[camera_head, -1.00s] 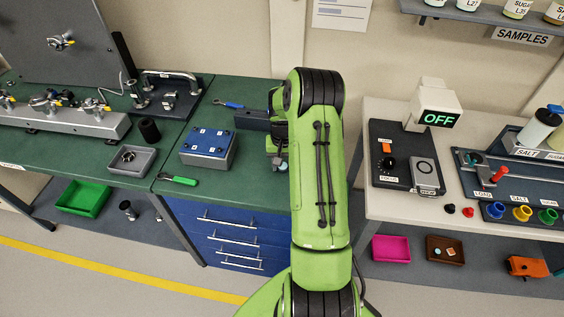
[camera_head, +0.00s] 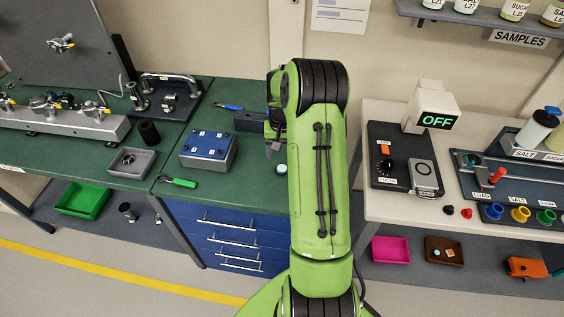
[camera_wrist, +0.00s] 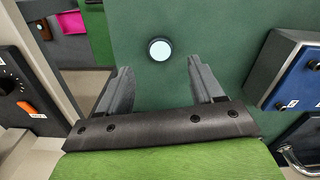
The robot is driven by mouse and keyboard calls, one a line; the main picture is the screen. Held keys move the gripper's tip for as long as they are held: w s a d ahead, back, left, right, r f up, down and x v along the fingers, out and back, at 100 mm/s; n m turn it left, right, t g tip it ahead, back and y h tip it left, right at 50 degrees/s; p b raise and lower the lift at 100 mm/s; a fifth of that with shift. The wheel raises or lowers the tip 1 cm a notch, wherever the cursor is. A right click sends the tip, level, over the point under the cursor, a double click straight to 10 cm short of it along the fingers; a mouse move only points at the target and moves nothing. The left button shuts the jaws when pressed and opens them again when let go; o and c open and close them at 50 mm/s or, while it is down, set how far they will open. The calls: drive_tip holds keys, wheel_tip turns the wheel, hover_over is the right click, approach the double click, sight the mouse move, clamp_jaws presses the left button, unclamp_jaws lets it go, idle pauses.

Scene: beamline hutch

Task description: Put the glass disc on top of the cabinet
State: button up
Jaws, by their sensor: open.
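The glass disc (camera_head: 282,169) is a small pale blue round piece with a dark rim. It lies flat on the green top of the blue drawer cabinet (camera_head: 228,236), near its front edge. In the wrist view the disc (camera_wrist: 159,49) lies beyond and between the fingertips, with clear space around it. My gripper (camera_wrist: 157,75) is open and empty, its two grey fingers apart from the disc. In the head view my gripper (camera_head: 271,146) is partly hidden by my green arm and hangs above the cabinet top, behind the disc.
A blue-topped box (camera_head: 208,149) and a green-handled tool (camera_head: 178,181) sit left of the disc. A dark block (camera_head: 250,120) stands behind. To the right, past a gap, a pale table (camera_head: 382,205) carries a control panel. Green surface around the disc is free.

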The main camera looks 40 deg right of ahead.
drive_tip(key=s+a+r+n+t+h, duration=0.1)
drive_tip(key=s+a+r+n, duration=0.1)
drive_tip(key=a+r, duration=0.6)
drive_tip(key=s+a+r+n+t+h, duration=0.1)
drive_tip(key=s+a+r+n, duration=0.1)
drive_tip(key=a+r, duration=0.65)
drive_tip(key=s+a+r+n+t+y, duration=0.1)
drive_tip(key=s+a, duration=0.3)
drive_tip(key=s, duration=0.4)
drive_tip(key=s+a+r+n+t+y, duration=0.1)
drive_tip(key=s+a+r+n+t, duration=0.1)
drive_tip(key=s+a, duration=0.3)
drive_tip(key=s+r+n, duration=0.1)
drive_tip(key=s, duration=0.2)
drive_tip(key=shift+a+r+t, duration=0.3)
drive_tip(key=shift+s, duration=0.1)
